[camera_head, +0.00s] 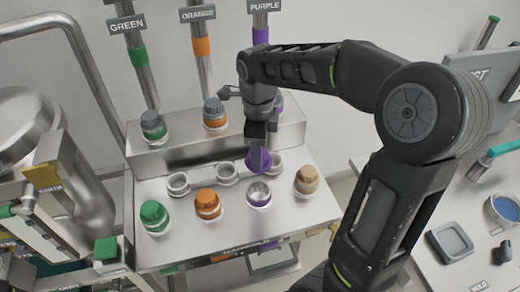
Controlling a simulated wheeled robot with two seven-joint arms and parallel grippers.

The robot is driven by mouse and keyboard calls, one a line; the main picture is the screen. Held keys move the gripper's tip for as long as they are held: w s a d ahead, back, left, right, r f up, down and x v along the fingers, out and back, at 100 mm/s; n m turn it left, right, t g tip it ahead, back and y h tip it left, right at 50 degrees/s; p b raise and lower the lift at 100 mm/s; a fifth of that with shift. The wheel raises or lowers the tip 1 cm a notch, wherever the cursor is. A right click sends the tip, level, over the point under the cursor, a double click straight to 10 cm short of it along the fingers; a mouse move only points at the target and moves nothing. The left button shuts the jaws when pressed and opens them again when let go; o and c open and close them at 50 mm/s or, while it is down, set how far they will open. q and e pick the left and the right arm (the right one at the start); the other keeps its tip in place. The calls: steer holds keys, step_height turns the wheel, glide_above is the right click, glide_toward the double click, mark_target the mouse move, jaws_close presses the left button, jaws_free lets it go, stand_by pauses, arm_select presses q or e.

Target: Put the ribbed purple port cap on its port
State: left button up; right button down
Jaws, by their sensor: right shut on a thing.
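My right gripper (262,142) points down over the steel port bench and is shut on the purple cap (258,162). The cap is held just above and behind the open port with a purple band (259,193) in the front row. The port's round mouth is uncovered, and the cap is apart from it in the picture. The cap's ribbing is too small to make out. My left gripper is not in view.
Green (154,214), orange (207,203) and tan (307,179) caps sit along the front row. Two uncovered rings (228,173) (179,184) lie behind. Labelled pipes rise at the back. A side table (450,215) with trays stands at the right.

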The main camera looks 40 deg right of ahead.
steer(key=shift+w+d, duration=0.1)
stand_by(0.3)
step_height(320, 180, down, 6)
steer(key=b, duration=0.4)
steer(key=shift+r, duration=0.65)
steer(key=shift+f, duration=0.2)
